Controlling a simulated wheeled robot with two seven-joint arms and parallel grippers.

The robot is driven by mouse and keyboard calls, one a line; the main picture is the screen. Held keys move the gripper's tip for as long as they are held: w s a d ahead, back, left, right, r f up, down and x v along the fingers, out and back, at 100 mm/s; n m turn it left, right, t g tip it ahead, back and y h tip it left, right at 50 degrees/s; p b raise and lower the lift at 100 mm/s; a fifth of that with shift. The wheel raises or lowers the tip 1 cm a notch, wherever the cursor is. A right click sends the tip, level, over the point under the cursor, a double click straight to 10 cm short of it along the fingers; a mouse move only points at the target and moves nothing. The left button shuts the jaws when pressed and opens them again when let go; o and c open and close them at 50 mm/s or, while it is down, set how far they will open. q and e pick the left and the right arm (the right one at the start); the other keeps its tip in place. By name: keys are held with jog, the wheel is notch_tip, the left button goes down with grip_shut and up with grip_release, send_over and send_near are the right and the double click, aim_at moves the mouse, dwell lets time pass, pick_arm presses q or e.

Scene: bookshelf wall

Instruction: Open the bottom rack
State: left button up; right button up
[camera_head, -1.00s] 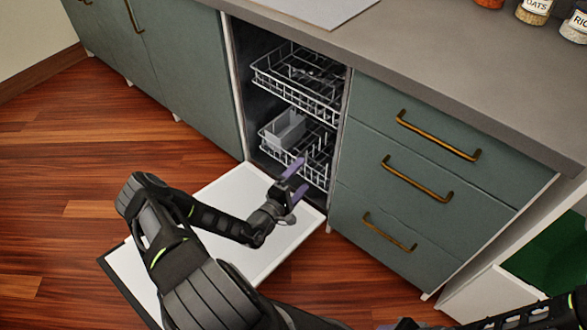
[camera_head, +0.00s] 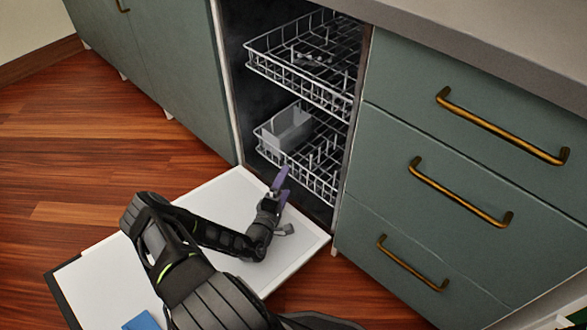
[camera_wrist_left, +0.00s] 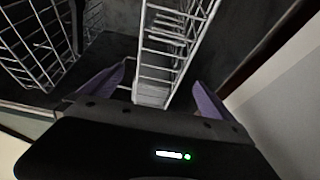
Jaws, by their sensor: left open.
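The bottom rack (camera_head: 322,172) is a white wire basket low inside the open dishwasher, with a grey cutlery basket (camera_head: 287,130) at its left. My left gripper (camera_head: 282,184) is open at the rack's front edge, with purple fingers pointing toward it. In the left wrist view the rack's wire wall (camera_wrist_left: 172,45) stands between the two spread fingers (camera_wrist_left: 155,88). I cannot tell whether the fingers touch the wire. My right gripper is out of view.
The top rack (camera_head: 303,62) sits above, inside the dishwasher. The white dishwasher door (camera_head: 225,205) lies folded down under my left arm. A drawer cabinet (camera_head: 440,190) with brass handles stands to the right. A blue item (camera_head: 142,322) lies on the door's near part.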

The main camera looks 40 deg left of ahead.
aim_at(292, 169)
pick_arm(q)
jog(key=b+x, duration=0.3)
jog(key=x, duration=0.4)
jog(key=shift+d+f+b, duration=0.1)
jog(key=shift+f+b, duration=0.1)
jog(key=shift+b, duration=0.15)
jog(key=shift+w+r, duration=0.1)
jog(key=shift+w, duration=0.3)
jog(key=shift+c, duration=0.2)
